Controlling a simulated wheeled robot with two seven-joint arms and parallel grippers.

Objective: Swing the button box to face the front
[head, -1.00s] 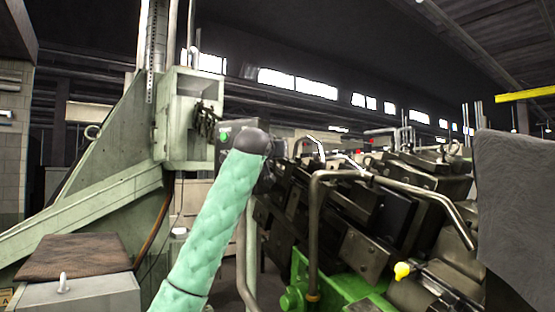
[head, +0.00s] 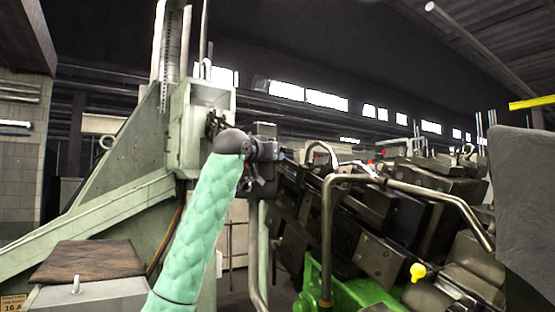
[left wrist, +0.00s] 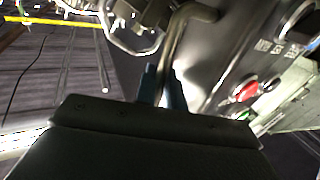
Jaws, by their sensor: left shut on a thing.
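The button box (head: 264,130) shows as a small dark block just right of my left wrist in the head view, with its buttons out of sight there. In the left wrist view its grey face (left wrist: 222,62) carries a red button and a green button at the right. A bent metal handle (left wrist: 181,28) runs along that face. My left gripper (left wrist: 162,90) is shut on the handle, its blue fingertips on either side of it. In the head view my left gripper (head: 279,156) is small and partly hidden among dark parts. My right gripper is not in view.
The green machine frame (head: 200,130) stands behind and left of my arm. Dark machine blocks and a bent pipe rail (head: 400,186) crowd the right side. A grey panel (head: 525,200) stands at the far right. A cabinet with a brown mat (head: 88,261) is at lower left.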

